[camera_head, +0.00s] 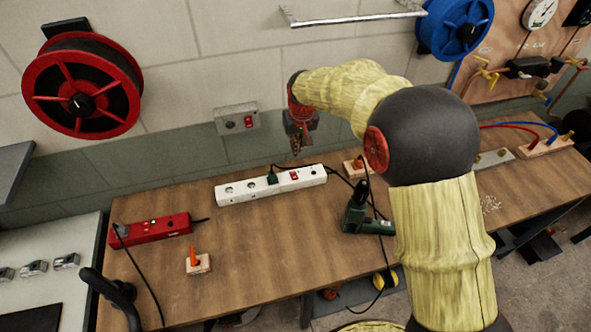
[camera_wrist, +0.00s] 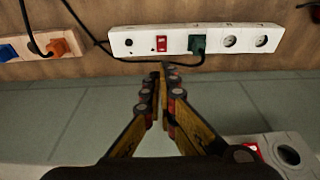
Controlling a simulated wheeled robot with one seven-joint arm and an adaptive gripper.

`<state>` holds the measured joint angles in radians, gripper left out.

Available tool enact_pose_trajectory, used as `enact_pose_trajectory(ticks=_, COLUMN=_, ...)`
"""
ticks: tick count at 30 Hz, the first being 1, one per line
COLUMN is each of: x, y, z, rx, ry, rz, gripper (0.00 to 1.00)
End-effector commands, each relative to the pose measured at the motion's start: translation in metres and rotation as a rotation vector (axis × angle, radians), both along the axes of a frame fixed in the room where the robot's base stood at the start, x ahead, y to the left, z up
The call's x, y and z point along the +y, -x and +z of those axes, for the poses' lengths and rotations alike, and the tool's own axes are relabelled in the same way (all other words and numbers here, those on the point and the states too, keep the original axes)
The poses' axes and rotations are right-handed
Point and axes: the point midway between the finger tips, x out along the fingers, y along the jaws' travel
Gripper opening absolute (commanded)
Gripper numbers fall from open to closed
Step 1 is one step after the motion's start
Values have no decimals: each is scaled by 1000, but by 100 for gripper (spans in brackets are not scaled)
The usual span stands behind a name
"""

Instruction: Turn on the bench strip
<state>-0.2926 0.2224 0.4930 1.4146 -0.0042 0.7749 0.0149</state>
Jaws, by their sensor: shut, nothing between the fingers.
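The white bench strip (camera_head: 271,185) lies on the wooden bench near the wall. It has round sockets, a dark green plug (camera_head: 272,179) in one of them, and a red switch (camera_head: 294,175) near its right end. In the wrist view the strip (camera_wrist: 180,41) runs along the top, with the red switch (camera_wrist: 161,43) left of the green plug (camera_wrist: 197,43). My gripper (camera_head: 297,150) points down just behind the strip, close to the wall. In the wrist view my gripper (camera_wrist: 160,68) is shut and empty, its tips near the strip's edge below the switch. I cannot tell whether they touch it.
A grey wall box (camera_head: 236,119) with a red switch is left of my gripper. A red power strip (camera_head: 152,229), a wooden block with an orange piece (camera_head: 198,263) and a green drill (camera_head: 362,211) stand on the bench. Black cables run right of the strip. The bench's front middle is clear.

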Motion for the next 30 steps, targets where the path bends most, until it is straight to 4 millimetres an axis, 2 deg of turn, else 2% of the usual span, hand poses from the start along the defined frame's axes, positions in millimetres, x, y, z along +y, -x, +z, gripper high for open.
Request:
enact_pose_trajectory(ticks=5, x=0, y=0, z=-2, rx=1, ry=0, rz=0, gripper=0)
enact_pose_trajectory(ticks=8, x=0, y=-1, z=-9, rx=2, ry=1, rz=0, gripper=0)
enact_pose_trajectory(ticks=11, x=1, y=-4, z=-23, rx=3, ry=1, rz=0, gripper=0)
enact_pose_trajectory(ticks=24, x=6, y=-22, z=-104, rx=2, ry=1, rz=0, gripper=0)
enact_pose_trajectory(ticks=30, x=5, y=-18, z=-128, rx=2, ry=1, rz=0, gripper=0)
